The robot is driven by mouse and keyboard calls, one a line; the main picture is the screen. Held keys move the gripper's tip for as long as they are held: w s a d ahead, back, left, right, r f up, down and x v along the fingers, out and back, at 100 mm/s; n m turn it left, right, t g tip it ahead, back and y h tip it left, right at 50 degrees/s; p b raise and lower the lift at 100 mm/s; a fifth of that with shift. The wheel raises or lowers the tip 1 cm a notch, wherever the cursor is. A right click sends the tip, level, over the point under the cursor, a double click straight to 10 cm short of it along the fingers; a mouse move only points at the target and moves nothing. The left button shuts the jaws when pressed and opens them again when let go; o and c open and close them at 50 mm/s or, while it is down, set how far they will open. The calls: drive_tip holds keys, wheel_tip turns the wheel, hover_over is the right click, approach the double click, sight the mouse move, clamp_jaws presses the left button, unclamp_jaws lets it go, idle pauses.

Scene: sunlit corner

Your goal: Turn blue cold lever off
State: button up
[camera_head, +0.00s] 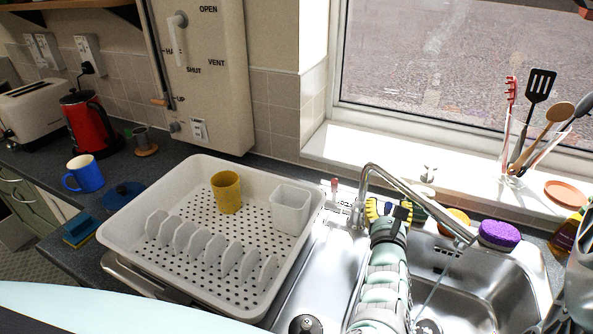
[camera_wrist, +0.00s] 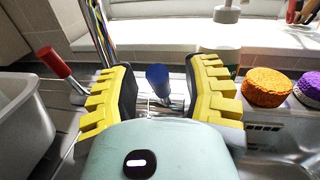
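The blue cold lever (camera_wrist: 158,77) shows in the wrist view between the two yellow-padded fingers, with visible space on both sides. My gripper (camera_wrist: 161,98) is open around it and holds nothing.
A white dish rack (camera_head: 150,258) with a yellow cup (camera_head: 227,191) stands left of the sink. The purple sponge (camera_head: 499,234) and orange scrubber (camera_wrist: 268,87) lie right of my gripper. A utensil holder (camera_head: 514,172) stands on the windowsill. My arm crosses the sink.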

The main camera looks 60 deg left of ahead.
clamp_jaws()
idle(0.3)
drive_tip(key=shift+r+p, duration=0.1)
drive_tip(key=shift+p, duration=0.2)
